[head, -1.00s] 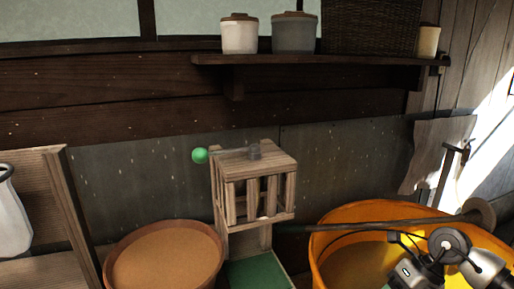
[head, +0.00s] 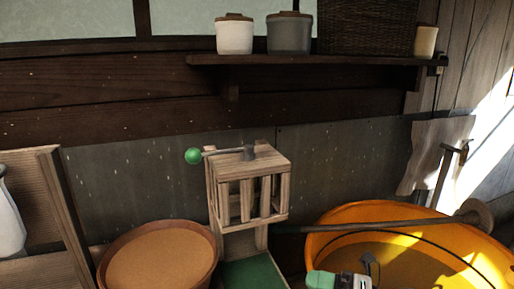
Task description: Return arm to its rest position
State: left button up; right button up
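A small part of what looks like my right arm or gripper body, pale with a dark mark and a green end, shows at the bottom edge of the head view, in front of the orange tub (head: 420,212). No fingers are visible there, so I cannot see whether the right gripper is open or holds anything. My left gripper is out of view. A slatted wooden box (head: 270,163) stands on a wooden post at the centre. A lever with a green knob (head: 193,156) points left from its top.
A round brown tub (head: 160,262) stands left of the post. A long dark pole (head: 390,228) lies across the orange tub. A wall shelf (head: 300,60) holds two lidded jars, a basket and a small cup. A wooden panel stands at the left.

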jog(key=s+d+f+m+t+h, duration=0.2)
jog(key=d+f+m+t+h, duration=0.25)
jog(key=m+h, duration=0.65)
jog(key=s+d+f+m+t+h, duration=0.1)
jog(key=d+f+m+t+h, duration=0.4)
jog(key=m, duration=1.1)
jog(key=s+f+m+g, duration=0.1)
jog(key=s+f+g, duration=0.25)
jog(key=s, duration=0.25)
jog(key=s+f+m+g+h, duration=0.1)
jog(key=s+f+m+g, duration=0.2)
jog(key=s, duration=0.4)
jog(key=s+f+g, duration=0.4)
jog(key=s+g, duration=0.1)
jog(key=s, duration=0.1)
notch_tip(320, 180, down, 27)
jog(key=s+g, duration=0.2)
jog(key=s+d+f+g, duration=0.1)
jog(key=s+d+f, duration=0.1)
jog(key=s+f, duration=1.2)
jog(key=shift+s+d+f+h, duration=0.3)
jog(key=shift+d+f, duration=0.1)
